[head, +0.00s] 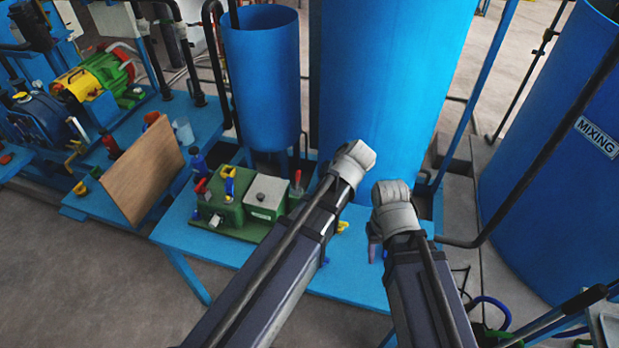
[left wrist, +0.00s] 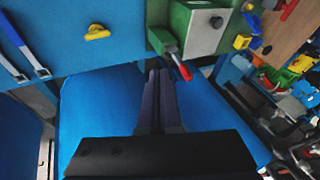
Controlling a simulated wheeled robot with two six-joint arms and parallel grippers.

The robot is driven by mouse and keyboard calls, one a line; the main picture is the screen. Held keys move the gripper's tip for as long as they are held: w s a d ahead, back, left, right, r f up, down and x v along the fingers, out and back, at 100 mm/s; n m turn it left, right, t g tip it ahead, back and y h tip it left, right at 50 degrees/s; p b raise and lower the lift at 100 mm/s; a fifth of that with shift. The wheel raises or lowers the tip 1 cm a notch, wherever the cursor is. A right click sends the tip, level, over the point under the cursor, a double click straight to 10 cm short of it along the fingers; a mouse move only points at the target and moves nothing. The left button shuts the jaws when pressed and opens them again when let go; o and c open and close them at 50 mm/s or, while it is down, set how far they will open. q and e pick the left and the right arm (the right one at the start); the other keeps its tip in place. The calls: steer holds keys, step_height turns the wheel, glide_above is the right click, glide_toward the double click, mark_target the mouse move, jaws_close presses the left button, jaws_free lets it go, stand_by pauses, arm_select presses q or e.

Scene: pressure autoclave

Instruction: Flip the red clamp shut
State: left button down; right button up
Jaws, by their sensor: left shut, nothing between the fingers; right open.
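The red clamp (head: 297,180) stands at the right end of the green unit (head: 243,228) on the blue bench. Its red handle (left wrist: 181,65) sticks out from the green body in the left wrist view, beside the grey box. My left gripper (left wrist: 160,76) is shut and empty, with its fingertips just left of the handle in that view. I cannot tell if they touch it. In the head view the left fingers are hidden by my arm. My right gripper (head: 375,240) is partly visible over the right part of the bench, open and apart from the clamp.
A grey box (head: 265,197) and a yellow-and-blue clamp (head: 229,183) are on the green unit. A wooden board (head: 142,172) leans at the left. A blue cylinder (head: 262,80) and a large blue tank (head: 392,80) stand behind. A yellow piece (left wrist: 97,32) lies on the bench.

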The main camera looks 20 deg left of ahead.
arm_select(q)
steer(key=shift+t+y, duration=0.5)
steer(key=shift+t, duration=0.2)
steer(key=w, duration=0.1)
steer(key=w+d+r, duration=0.1)
steer(key=w+d, duration=0.1)
steer(key=shift+w+r, duration=0.2)
steer(key=shift+r, duration=0.05)
steer(key=shift+f, duration=0.15)
steer(key=b, duration=0.8)
glide_toward(298, 180)
steer(key=w+a+f, duration=0.1)
steer(key=w+f, duration=0.3)
steer(key=shift+a+f, duration=0.3)
steer(key=shift+f, duration=0.1)
